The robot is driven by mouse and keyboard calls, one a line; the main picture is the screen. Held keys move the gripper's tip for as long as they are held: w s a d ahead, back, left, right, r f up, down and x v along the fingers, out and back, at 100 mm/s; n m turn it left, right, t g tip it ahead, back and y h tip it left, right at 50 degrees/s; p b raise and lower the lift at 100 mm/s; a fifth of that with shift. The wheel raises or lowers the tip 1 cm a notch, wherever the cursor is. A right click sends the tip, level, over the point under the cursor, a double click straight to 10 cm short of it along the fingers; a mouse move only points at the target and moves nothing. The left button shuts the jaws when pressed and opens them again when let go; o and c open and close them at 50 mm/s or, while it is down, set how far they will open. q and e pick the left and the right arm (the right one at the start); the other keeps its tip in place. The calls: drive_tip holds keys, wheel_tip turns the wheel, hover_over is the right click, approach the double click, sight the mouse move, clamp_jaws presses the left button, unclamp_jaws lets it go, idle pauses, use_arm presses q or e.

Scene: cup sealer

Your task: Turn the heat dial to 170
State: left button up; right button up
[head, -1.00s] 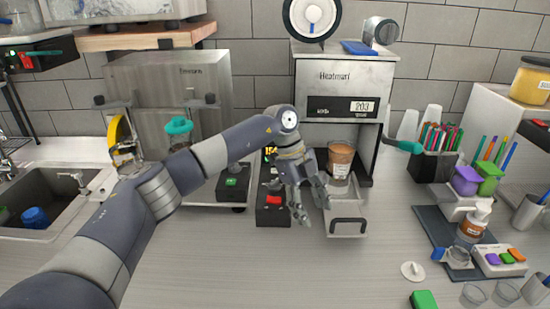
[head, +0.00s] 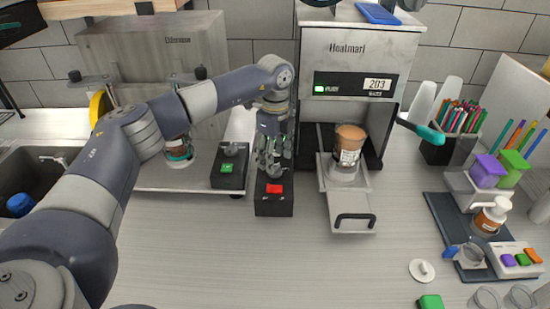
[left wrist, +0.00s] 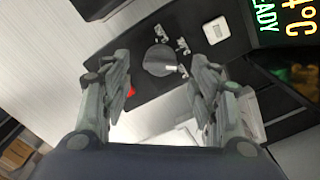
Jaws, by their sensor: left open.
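The heat dial (left wrist: 160,60) is a round dark grey knob with a light pointer mark, on a black control box that shows in the left wrist view (left wrist: 205,75). In the head view the black box (head: 274,206) stands left of the cup sealer, with a red switch (head: 274,189) on it. My left gripper (head: 270,165) is over the box and hides the dial there. In the left wrist view its open fingers (left wrist: 160,85) are either side of the dial, apart from it. A display (left wrist: 290,20) shows "READY" and part of a temperature in °C; the full number is cut off. My right gripper is out of view.
The cup sealer (head: 358,60) reads 203 and holds a brown-filled cup (head: 348,150) on its pulled-out tray (head: 352,215). A second black box (head: 230,168) with a green switch stands close left of the gripper.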

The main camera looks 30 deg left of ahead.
use_arm(q)
wheel_tip(320, 180, down, 3)
drive_tip(key=shift+r+p, duration=0.15)
drive_tip(key=shift+p, duration=0.15)
drive_tip(key=shift+c, duration=0.6)
drive_tip(key=c, duration=0.9)
drive_tip(key=shift+c, duration=0.2)
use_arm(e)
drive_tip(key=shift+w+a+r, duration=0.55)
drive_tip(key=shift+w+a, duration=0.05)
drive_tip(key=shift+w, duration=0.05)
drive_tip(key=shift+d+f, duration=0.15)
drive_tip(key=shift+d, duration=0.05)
